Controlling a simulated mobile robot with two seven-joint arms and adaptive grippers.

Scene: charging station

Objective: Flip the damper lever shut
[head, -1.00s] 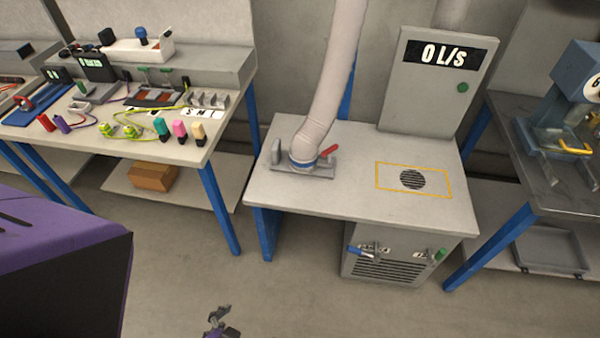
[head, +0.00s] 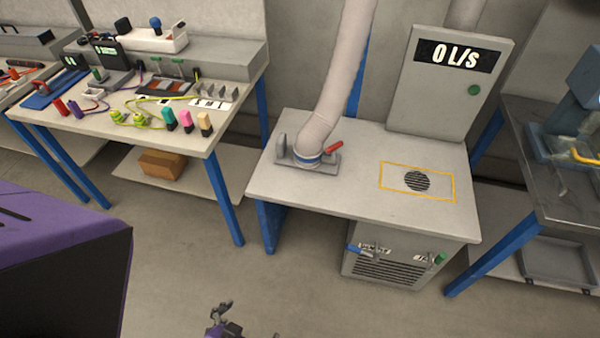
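The red lever (head: 333,147) sticks out to the right from the collar at the foot of a pale duct hose (head: 335,90). The collar rests on a grey base plate (head: 327,168) on the bench top. A blue-handled lever (head: 354,249) sits on the cabinet front under the bench; I cannot tell which lever is the damper's. A small gripper (head: 222,312), apparently my left one, is low at the bottom edge, far from both levers. Its fingers are too small and cut off to judge. My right gripper is not in view.
The grey bench (head: 345,200) has an outlined round vent grille (head: 417,181). A panel (head: 440,95) behind it reads 0 L/s. A cluttered bench (head: 195,145) stands left, a dark table (head: 525,190) right. Open floor lies in front.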

